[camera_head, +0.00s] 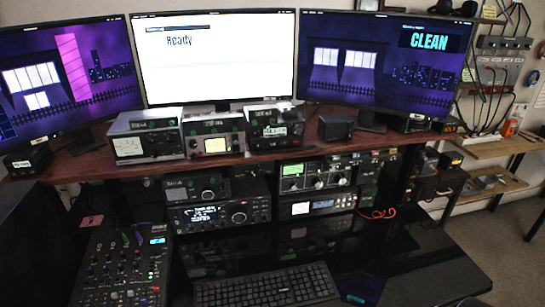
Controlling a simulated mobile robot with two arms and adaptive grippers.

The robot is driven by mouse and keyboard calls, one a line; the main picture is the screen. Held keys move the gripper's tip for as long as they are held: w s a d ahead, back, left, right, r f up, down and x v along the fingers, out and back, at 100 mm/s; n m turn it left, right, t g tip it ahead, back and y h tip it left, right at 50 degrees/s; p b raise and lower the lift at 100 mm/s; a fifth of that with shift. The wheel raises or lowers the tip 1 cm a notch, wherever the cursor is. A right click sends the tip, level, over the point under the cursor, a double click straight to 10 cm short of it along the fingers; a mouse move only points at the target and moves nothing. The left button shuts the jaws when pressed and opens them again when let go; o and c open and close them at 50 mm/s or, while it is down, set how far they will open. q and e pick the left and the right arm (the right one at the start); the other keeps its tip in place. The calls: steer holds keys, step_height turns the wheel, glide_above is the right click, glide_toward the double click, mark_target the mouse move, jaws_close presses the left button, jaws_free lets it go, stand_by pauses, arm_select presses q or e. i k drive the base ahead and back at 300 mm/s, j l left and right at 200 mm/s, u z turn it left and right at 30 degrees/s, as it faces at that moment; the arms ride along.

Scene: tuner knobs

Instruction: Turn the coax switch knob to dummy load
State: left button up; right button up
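Neither of my grippers is in view. Several radio units with knobs stand on and under a wooden desk shelf (85,166). One green-display unit (313,176) with round knobs sits under the shelf, right of centre. A grey box with cables (505,44) is fixed to the wall at the upper right. The labels are too small to read, so I cannot tell which knob is the coax switch knob or where it points.
Three monitors stand at the back; the middle monitor (213,58) reads "Ready" and the right one (385,60) "CLEAN". A keyboard (266,288) and a mixer (122,268) lie in front. Dark desk surface (400,262) is clear at the right front.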

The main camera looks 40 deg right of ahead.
mark_target(254, 175)
steer(key=z, duration=1)
